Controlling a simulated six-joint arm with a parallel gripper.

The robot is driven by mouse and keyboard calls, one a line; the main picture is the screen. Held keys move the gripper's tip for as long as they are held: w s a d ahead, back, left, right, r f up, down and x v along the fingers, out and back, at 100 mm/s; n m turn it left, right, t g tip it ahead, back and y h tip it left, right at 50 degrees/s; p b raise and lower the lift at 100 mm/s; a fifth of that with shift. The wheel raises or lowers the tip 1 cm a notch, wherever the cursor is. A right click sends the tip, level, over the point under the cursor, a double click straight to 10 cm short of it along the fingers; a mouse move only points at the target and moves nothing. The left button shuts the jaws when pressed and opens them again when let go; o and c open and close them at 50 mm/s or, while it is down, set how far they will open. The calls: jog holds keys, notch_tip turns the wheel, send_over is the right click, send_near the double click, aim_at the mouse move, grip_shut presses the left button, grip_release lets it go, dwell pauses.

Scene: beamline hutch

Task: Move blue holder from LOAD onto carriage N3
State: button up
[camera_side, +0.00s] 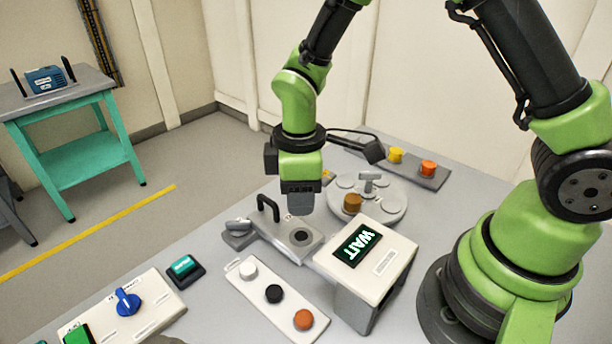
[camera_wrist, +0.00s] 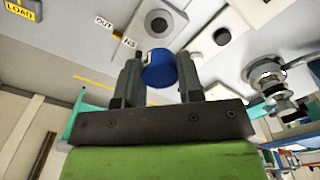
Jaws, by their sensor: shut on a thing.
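My gripper (camera_wrist: 159,62) is shut on the blue holder (camera_wrist: 159,72), which sits between its two fingers in the wrist view. In the side view my gripper (camera_side: 300,210) hangs pointing down above a pale plate with a dark round seat (camera_side: 301,237); the holder cannot be made out there. In the wrist view a pale plate with a dark round seat (camera_wrist: 158,22) lies just beyond the holder, beside an N3 label (camera_wrist: 129,42) and an OUT label (camera_wrist: 103,21). The holder appears apart from that seat. The yellow LOAD label (camera_wrist: 20,11) is at the upper left.
A black loop handle (camera_side: 268,208) stands beside the plate. A WAIT display box (camera_side: 362,248) is close on the right. Behind is a round turntable (camera_side: 385,207) carrying a brown-orange piece (camera_side: 352,203). A strip with white, black and orange round pieces (camera_side: 274,293) lies in front.

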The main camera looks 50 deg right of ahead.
aim_at(301, 236)
jog(key=shift+f, duration=3)
jog(key=shift+f, duration=0.55)
jog(key=o, duration=1)
notch_tip(301, 236, up, 10)
jog(key=shift+f, duration=0.25)
jog(key=s+d+r+m+t+y, duration=0.1)
jog(key=s+d+r+m+t, duration=0.15)
jog(key=r, duration=0.35)
jog(key=s+d+r+m+t, duration=0.1)
jog(key=s+r+m, duration=0.1)
jog(key=r+m, duration=0.35)
jog(key=s+d+r+m+t+y, duration=0.1)
jog(key=s+r+m+t, duration=0.2)
jog(key=s, duration=0.6)
notch_tip(301, 236, up, 4)
jog(key=shift+s+d+f+m+t, duration=0.25)
jog(key=shift+s+m+t, duration=0.1)
jog(key=shift+m, duration=0.75)
